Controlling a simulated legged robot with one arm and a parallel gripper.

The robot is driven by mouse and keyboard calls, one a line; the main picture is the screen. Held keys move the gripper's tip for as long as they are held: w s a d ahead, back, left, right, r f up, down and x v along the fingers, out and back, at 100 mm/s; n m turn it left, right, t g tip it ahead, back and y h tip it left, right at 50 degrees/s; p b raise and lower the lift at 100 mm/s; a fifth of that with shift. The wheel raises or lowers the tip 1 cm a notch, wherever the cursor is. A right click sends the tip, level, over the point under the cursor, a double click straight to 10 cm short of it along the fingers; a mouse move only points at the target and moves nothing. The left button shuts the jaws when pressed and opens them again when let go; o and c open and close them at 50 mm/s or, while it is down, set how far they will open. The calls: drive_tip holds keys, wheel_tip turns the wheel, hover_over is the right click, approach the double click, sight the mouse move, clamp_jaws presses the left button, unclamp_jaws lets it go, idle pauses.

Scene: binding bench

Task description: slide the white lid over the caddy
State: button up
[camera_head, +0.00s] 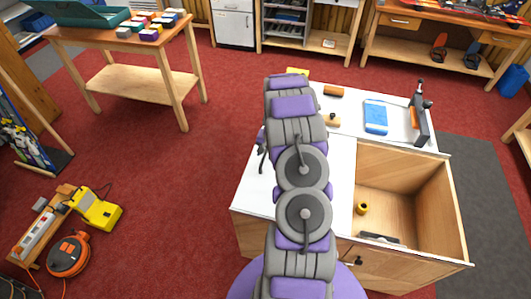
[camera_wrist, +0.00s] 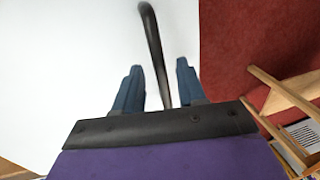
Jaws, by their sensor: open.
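The caddy (camera_head: 437,205) is a wooden box in the head view, with its right part open at the top. The white lid (camera_head: 341,185) lies flat left of that opening, partly hidden by my arm. In the wrist view the white lid (camera_wrist: 60,60) fills the left and middle. A dark curved bar handle (camera_wrist: 155,45) rises there. My gripper (camera_wrist: 158,75) is open, with one blue finger on each side of the bar. Whether a finger touches the bar cannot be told. In the head view my arm mostly hides the gripper.
A yellow roll (camera_head: 362,208) and a dark flat object (camera_head: 380,238) lie inside the opening. Behind it stand a blue item (camera_head: 375,117), brown pieces (camera_head: 333,91) and an upright dark tool (camera_head: 420,115).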

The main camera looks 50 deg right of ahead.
clamp_jaws()
idle(0.6)
